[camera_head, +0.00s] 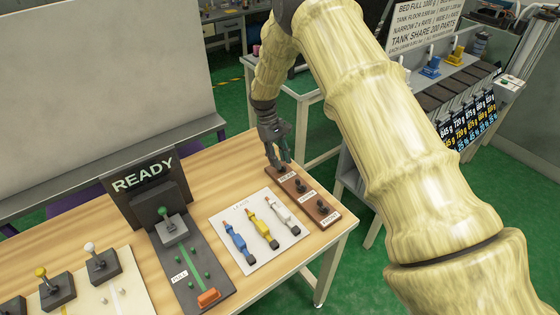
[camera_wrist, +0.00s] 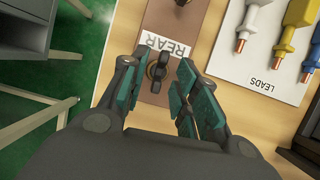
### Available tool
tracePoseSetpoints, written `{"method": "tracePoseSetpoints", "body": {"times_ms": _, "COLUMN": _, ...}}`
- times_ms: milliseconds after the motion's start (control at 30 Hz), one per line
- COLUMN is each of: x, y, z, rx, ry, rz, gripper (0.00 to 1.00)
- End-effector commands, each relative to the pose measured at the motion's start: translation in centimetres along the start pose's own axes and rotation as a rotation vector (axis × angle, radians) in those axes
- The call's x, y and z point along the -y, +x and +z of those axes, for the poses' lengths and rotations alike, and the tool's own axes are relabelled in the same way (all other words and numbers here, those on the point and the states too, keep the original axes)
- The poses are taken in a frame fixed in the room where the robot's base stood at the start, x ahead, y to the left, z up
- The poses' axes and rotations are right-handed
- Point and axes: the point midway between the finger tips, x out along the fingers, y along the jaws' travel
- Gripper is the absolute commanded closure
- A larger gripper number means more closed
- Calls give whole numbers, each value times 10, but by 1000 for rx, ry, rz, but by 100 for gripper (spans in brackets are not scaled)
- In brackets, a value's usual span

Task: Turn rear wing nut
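The rear wing nut (camera_wrist: 157,72) is a dark winged knob on a brown strip (camera_wrist: 165,32), beside a white label reading REAR. My gripper (camera_wrist: 154,96) is open in the wrist view. Its two teal-padded fingers stand on either side, a little short of the nut in the picture, with gaps on both sides. In the head view, my gripper (camera_head: 279,158) points down at the far end of the brown strip (camera_head: 313,212) and partly covers the rear nut. Whether the fingers reach the nut's height, I cannot tell. The centre wing nut (camera_head: 301,187) and front wing nut (camera_head: 322,206) stand clear.
A white LEADS board (camera_head: 246,257) with blue, yellow and white leads lies left of the strip. Further left are a READY sign (camera_head: 143,175) and a lever panel (camera_head: 190,262). The table's right edge is close to the strip.

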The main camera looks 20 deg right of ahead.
Motion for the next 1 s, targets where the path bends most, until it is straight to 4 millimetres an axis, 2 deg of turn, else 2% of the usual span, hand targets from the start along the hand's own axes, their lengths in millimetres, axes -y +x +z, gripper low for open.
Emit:
{"method": "tracePoseSetpoints", "body": {"times_ms": 300, "x": 0, "y": -58, "z": -1, "rx": -5, "ry": 0, "rz": 2, "gripper": 70}}
{"method": "tracePoseSetpoints", "body": {"times_ms": 500, "x": 0, "y": -89, "z": -1, "rx": -4, "ry": 0, "rz": 1, "gripper": 70}}
{"method": "tracePoseSetpoints", "body": {"times_ms": 700, "x": 0, "y": -106, "z": -1, "rx": -3, "ry": 0, "rz": 1, "gripper": 70}}
{"method": "tracePoseSetpoints", "body": {"times_ms": 1000, "x": 0, "y": -109, "z": 0, "rx": -2, "ry": 0, "rz": 0, "gripper": 70}}
